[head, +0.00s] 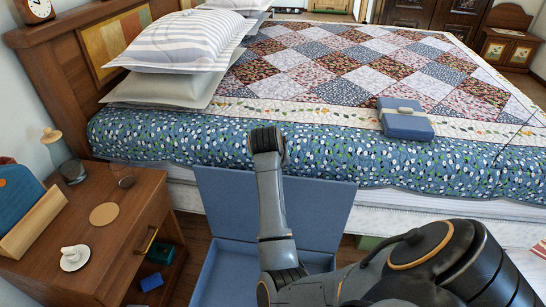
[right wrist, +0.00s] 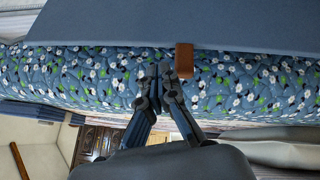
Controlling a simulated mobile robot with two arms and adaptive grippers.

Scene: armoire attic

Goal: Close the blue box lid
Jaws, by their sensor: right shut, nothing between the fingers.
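The blue box (head: 212,278) stands open on the floor beside the bed. Its lid (head: 325,205) is raised, leaning back toward the bed, with its inner face toward the head camera. In the right wrist view a plain blue panel with a brown tab (right wrist: 184,60), which looks like the lid (right wrist: 225,22), fills the top. My right gripper (right wrist: 163,72) is shut and empty, its tips beside the tab; contact cannot be told. In the head view my right arm reaches over the box to the lid's upper edge, and its fingers are hidden. My left gripper is not in view.
The bed (head: 340,155) with a floral cover stands right behind the lid. A smaller blue box (head: 405,120) lies on it.

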